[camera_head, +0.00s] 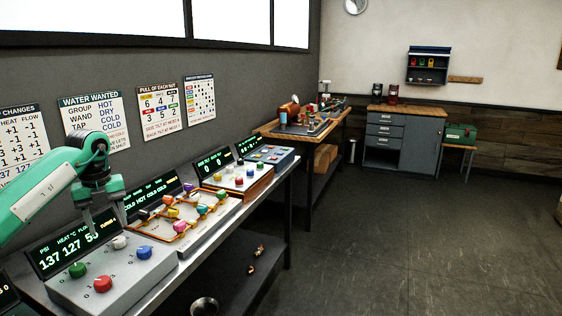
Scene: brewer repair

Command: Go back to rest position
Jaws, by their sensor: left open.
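My left gripper (107,222) comes in from the left on a green arm and points down over the nearest control box (125,275). Its jaws are open, close above the white knob (120,242); I cannot tell whether they touch it. This box also has a green knob (77,270), a red knob (102,284) and a blue knob (144,252). Its display (75,250) reads 137 and 127, with a third number partly hidden by the gripper. My right gripper does not show.
More control boxes with colored knobs (188,212) line the bench (275,195) to the right. A wooden workbench (340,122), a grey cabinet (403,140) and a green toolbox (461,133) stand farther back. Posters (95,122) hang on the wall. The floor (400,240) at right is clear.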

